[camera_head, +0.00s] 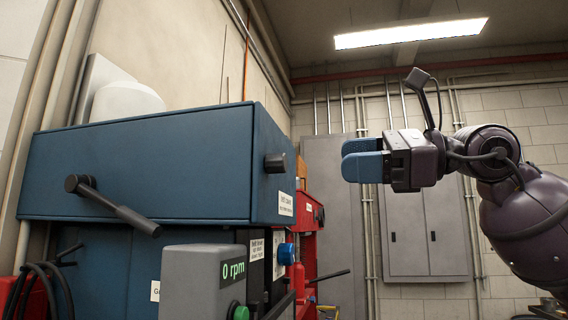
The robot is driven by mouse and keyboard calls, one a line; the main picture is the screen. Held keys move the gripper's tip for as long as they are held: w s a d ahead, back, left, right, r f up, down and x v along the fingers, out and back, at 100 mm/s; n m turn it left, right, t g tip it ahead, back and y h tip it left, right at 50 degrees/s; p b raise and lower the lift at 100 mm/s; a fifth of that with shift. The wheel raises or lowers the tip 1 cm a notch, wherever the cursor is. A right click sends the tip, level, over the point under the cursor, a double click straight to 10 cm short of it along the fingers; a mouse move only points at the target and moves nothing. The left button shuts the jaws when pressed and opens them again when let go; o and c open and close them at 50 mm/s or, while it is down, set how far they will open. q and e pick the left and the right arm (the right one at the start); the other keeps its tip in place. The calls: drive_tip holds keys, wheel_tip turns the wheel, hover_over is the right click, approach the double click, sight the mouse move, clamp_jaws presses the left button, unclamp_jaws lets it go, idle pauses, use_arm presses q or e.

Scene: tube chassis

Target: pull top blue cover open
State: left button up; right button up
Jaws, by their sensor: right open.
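The top blue cover (185,165) is a large box-shaped lid on the machine at the left, and it sits closed on the blue lower body (130,255). A dark lever handle (112,205) sticks out from its front face. A short dark cylindrical knob (275,163) juts from its right end. My right gripper (355,160) has blue fingers that point left. It is open, empty and apart from the cover, to the right of the knob at about the same height in the picture. My left gripper is out of view.
A grey display box (203,285) reading 0 rpm, with a green button, stands below the cover. A blue knob (286,254) and red equipment (308,212) are at its right. Grey cabinets (428,232) line the back wall. Black cables (40,285) hang at lower left.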

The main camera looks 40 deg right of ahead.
sight(286, 164)
drive_tip(key=p+x, duration=0.2)
drive_tip(key=x, duration=0.5)
drive_tip(key=shift+w+a+r, duration=0.1)
drive_tip(key=shift+a, duration=0.1)
drive_tip(key=shift+w+a, duration=0.2)
drive_tip(key=shift+w, duration=0.05)
drive_tip(key=shift+a+r+p, duration=0.15)
drive_tip(key=shift+p, duration=0.35)
drive_tip(key=shift+w+a+p, duration=0.35)
drive_tip(key=shift+w+p, duration=0.3)
drive_tip(key=shift+p, duration=0.3)
use_arm(q)
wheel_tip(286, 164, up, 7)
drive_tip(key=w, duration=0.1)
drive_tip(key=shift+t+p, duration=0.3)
drive_tip(key=shift+p, duration=0.1)
use_arm(e)
drive_tip(key=shift+w+a+f, duration=0.2)
drive_tip(key=shift+w+a, duration=0.1)
drive_tip(key=shift+w, duration=0.05)
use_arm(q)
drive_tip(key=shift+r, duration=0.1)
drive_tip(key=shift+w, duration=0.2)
use_arm(e)
drive_tip(key=shift+f, duration=0.1)
drive_tip(key=shift+c, duration=0.3)
